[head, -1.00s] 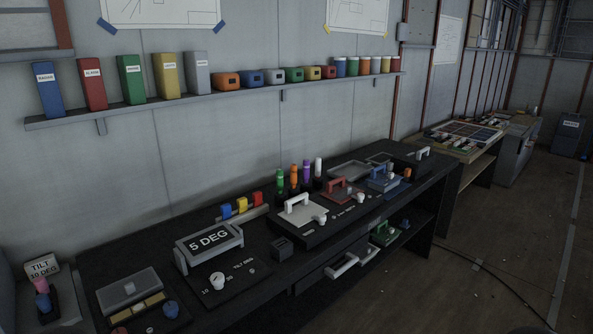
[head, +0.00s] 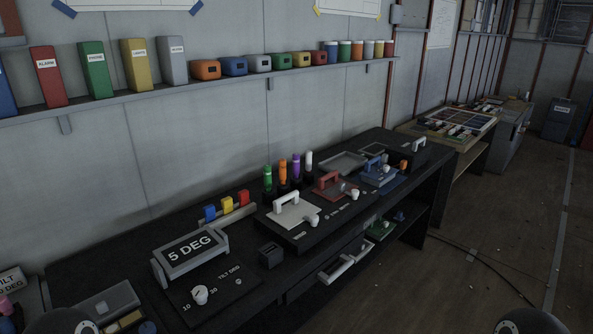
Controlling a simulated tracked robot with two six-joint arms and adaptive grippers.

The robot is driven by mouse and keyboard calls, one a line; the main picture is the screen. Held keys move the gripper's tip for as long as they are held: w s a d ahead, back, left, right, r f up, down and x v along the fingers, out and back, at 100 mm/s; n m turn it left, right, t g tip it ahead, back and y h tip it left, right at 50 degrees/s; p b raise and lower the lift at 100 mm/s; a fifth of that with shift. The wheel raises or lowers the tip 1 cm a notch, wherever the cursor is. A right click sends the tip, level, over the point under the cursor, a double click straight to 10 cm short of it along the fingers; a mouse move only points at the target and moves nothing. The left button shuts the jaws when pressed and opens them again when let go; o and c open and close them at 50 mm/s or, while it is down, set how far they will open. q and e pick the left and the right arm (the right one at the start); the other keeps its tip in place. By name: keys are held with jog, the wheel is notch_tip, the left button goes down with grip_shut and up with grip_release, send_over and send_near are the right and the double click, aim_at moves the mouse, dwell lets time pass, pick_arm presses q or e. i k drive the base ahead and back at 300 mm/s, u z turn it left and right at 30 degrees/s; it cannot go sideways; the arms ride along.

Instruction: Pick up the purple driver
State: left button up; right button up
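The purple driver (head: 295,167) stands upright at the back of the long black workbench (head: 115,252), in a row of similar drivers. An orange driver (head: 282,170) and a green driver (head: 267,178) stand to its left, and a white-topped one (head: 308,160) to its right. Their lower ends sit in dark holders. Neither gripper shows. Only dark rounded parts of my arms show at the bottom edge, at the left and at the right, well away from the drivers.
In front of the drivers lie a white plate with a handle (head: 294,214) and a red handled plate (head: 335,187). A tilted "5 DEG" display (head: 190,247) and blue, yellow and red blocks (head: 227,206) are to the left. Open floor (head: 440,285) lies right of the bench.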

aim_at(295, 157)
jog(key=k, duration=0.4)
jog(key=z, duration=0.1)
jog(key=i, duration=0.75)
jog(key=u, duration=1.1)
jog(key=i, duration=0.25)
jog(key=z, duration=2.2)
